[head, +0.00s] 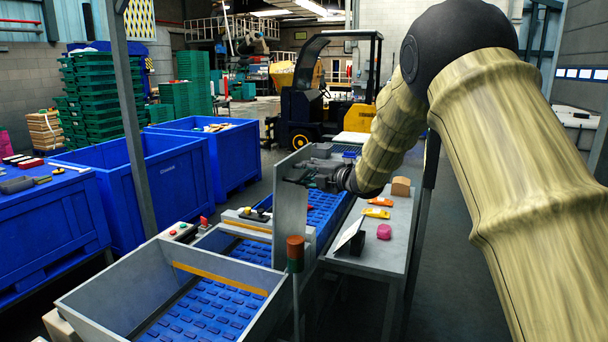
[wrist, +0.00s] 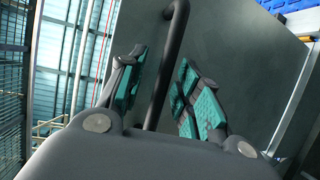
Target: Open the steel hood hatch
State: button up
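The steel hood hatch (head: 290,222) is a flat grey panel standing roughly upright across the blue conveyor in the head view. Its grey face (wrist: 235,60) fills much of the wrist view. A dark bar handle (wrist: 172,60) runs along that face. My gripper (wrist: 165,92) is open, with its teal-padded fingers apart on either side of the handle. Gaps show between the pads and the bar; I cannot tell whether either touches it. In the head view my gripper (head: 298,180) is at the upper part of the hatch, and its fingertips are small.
The blue conveyor (head: 200,312) runs between grey side walls. A grey side table (head: 372,262) at right holds an orange item (head: 376,212), a pink item (head: 384,232) and a tilted panel. A red-topped post (head: 295,255) stands close in front of the hatch. Blue bins (head: 150,190) stand at left.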

jog(key=f+b+v, duration=0.2)
jog(key=b+v, duration=0.1)
jog(key=v, duration=2)
jog(key=shift+s+d, duration=0.3)
jog(key=shift+s, duration=0.05)
dwell(1.1)
jog(key=shift+b, duration=0.5)
